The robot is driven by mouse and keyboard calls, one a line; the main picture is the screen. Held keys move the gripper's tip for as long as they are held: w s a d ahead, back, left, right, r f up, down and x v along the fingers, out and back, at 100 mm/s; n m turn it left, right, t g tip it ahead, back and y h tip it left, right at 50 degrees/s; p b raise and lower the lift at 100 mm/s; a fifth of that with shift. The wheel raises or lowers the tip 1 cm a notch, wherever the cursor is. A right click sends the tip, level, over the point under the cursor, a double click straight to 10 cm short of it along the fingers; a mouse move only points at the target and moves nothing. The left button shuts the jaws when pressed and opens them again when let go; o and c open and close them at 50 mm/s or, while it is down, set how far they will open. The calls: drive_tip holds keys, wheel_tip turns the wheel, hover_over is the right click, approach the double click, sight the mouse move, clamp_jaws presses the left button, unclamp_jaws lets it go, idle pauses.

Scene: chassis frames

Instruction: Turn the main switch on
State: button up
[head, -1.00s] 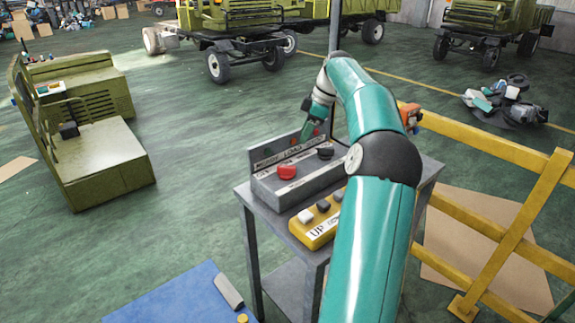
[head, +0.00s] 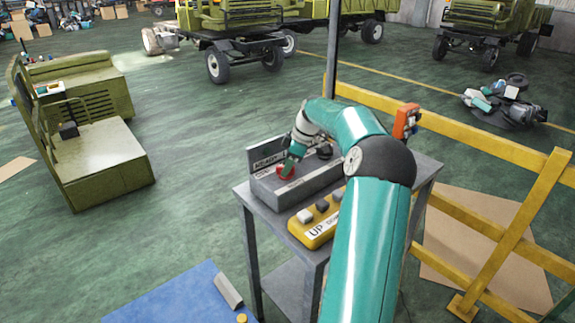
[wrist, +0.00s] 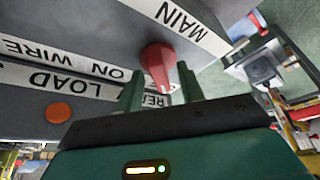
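The main switch is a red knob on the grey control box (head: 300,185), which stands on a small grey table. In the wrist view the red knob (wrist: 158,62) sits beside a white label reading MAIN, and its narrow end points toward my gripper. My gripper (wrist: 157,74) is open, with one green finger on each side of the knob. Small gaps seem to show between fingers and knob; whether either touches is unclear. In the head view my gripper (head: 291,163) reaches down at the knob and partly covers it.
A black knob (head: 324,151) is right of the red one on the box. A yellow UP button box (head: 322,232) stands in front. An orange button (wrist: 58,113) shows on the panel in the wrist view. A yellow railing (head: 480,150) runs behind and right of the table.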

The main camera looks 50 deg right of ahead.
clamp_jaws()
drive_tip(key=shift+m, duration=0.4)
drive_tip(key=m, duration=0.1)
drive_tip(key=m+h, duration=0.1)
drive_tip(key=m, duration=0.1)
drive_tip(key=shift+a+r+m+t+h, duration=0.1)
drive_tip(key=shift+a+m+t+h, duration=0.05)
drive_tip(key=shift+m+t+h, duration=0.15)
drive_tip(key=m, duration=0.2)
drive_tip(key=m+h, duration=0.1)
drive_tip(key=m, duration=0.1)
drive_tip(key=shift+a+m+h, duration=0.15)
drive_tip(key=shift+m+h, duration=0.15)
drive_tip(key=m+h, duration=0.1)
drive_tip(key=m, duration=0.3)
drive_tip(key=shift+a+h, duration=0.1)
drive_tip(key=shift+h, duration=0.3)
drive_tip(key=shift+m+g+h, duration=0.35)
drive_tip(key=shift+m, duration=0.9)
drive_tip(key=shift+m+g+h, duration=0.35)
drive_tip(key=shift+m, duration=0.9)
